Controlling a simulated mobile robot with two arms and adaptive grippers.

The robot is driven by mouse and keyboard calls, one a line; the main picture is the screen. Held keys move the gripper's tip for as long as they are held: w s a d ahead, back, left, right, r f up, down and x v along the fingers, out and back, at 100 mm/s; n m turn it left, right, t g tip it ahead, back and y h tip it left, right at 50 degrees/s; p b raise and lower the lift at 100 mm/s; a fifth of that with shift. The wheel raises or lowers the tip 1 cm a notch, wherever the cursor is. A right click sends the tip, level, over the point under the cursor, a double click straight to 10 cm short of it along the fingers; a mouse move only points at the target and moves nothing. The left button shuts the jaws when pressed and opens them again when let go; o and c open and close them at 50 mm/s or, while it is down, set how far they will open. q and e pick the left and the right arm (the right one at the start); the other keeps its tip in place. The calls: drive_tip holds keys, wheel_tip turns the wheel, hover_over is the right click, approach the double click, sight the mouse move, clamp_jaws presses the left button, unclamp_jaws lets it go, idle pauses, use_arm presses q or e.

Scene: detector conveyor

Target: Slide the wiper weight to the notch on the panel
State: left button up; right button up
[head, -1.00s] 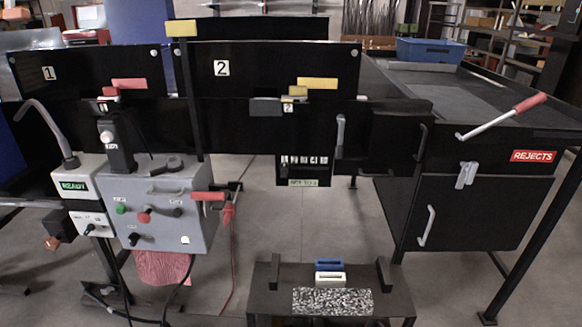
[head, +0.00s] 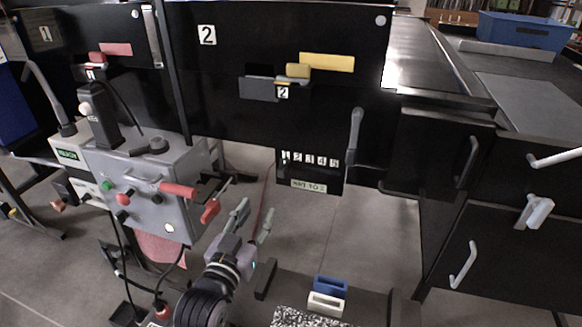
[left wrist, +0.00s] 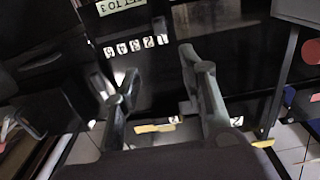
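A black panel with a row of white number tags (head: 311,160), apparently 1 to 5, hangs below the large board 2. A pale sign (head: 309,186) under the numbers seems to read "SET TO 3". In the left wrist view the tags (left wrist: 136,46) and the sign (left wrist: 121,6) appear upside down. I cannot clearly pick out the wiper weight or the notch. My left gripper (head: 252,215) is open and empty, below and left of the number panel. In the left wrist view its fingers (left wrist: 158,64) stand apart. My right gripper is not in view.
A grey control box (head: 151,195) with a red-handled crank (head: 180,190) stands left of the gripper. A grey lever (head: 354,135) hangs right of the numbers. A low stand with a blue block (head: 330,285) and a white block (head: 326,303) is below. Black cabinets are at right.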

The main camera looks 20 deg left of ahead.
sight(281, 171)
use_arm(q)
drive_tip(key=w, duration=0.8)
drive_tip(key=w+p, duration=0.1)
drive_tip(key=w, duration=0.7)
drive_tip(key=shift+w+d, duration=0.2)
drive_tip(key=shift+w, duration=0.2)
clamp_jaws()
